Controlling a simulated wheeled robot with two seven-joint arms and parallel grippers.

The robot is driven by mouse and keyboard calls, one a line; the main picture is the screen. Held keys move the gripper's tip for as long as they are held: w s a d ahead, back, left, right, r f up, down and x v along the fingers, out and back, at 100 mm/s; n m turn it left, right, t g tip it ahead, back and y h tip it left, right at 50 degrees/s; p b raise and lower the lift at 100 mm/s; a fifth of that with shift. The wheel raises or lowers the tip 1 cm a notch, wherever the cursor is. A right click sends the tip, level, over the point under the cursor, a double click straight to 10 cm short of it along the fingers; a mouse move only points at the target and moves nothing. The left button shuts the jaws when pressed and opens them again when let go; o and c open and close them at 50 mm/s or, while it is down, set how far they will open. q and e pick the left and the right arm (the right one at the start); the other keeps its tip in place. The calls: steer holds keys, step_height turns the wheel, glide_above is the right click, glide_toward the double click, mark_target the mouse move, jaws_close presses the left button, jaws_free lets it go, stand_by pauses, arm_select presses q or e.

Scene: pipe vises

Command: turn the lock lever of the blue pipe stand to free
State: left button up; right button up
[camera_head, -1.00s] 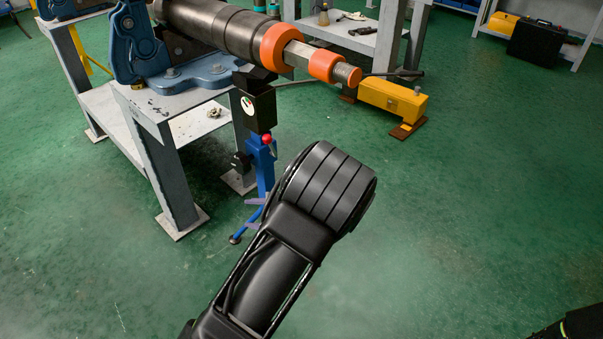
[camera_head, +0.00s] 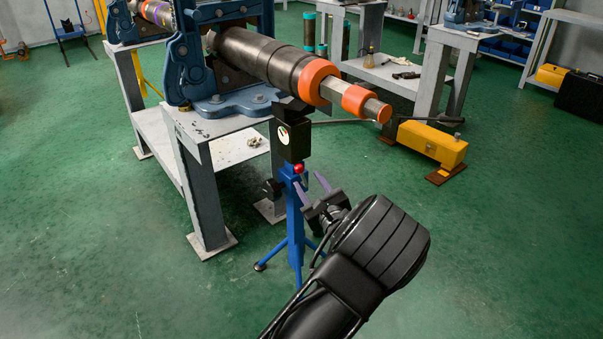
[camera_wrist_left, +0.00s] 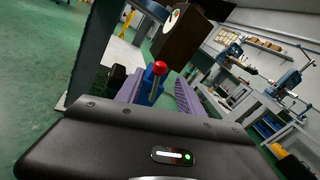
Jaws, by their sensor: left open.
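The blue pipe stand (camera_head: 294,225) stands on the floor on splayed legs, under the pipe (camera_head: 262,58). Its black head carries a round dial (camera_head: 284,137). The lock lever with its red knob (camera_head: 299,168) is just below the head. My left gripper (camera_head: 314,181) is open, its purple fingers close to the lever on the right. In the left wrist view the red knob (camera_wrist_left: 160,68) shows between the two open fingers (camera_wrist_left: 156,92), with the blue post behind. I cannot tell whether a finger touches the lever. My right gripper is not in view.
A steel bench (camera_head: 204,190) with a blue vise (camera_head: 190,65) holds the pipe, which ends in orange collars (camera_head: 316,78). A yellow block (camera_head: 432,143) is at the right, before another bench (camera_head: 430,90). The green floor in front is clear.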

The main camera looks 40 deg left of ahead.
mark_target(301, 171)
arm_select(q)
steer(key=b+x, duration=0.1)
steer(key=x, duration=0.4)
steer(key=shift+a+f, duration=0.1)
steer(key=shift+w+a, duration=0.35)
steer(key=shift+a, duration=0.1)
steer(key=shift+c, duration=0.2)
jaws_close()
stand_by(0.8)
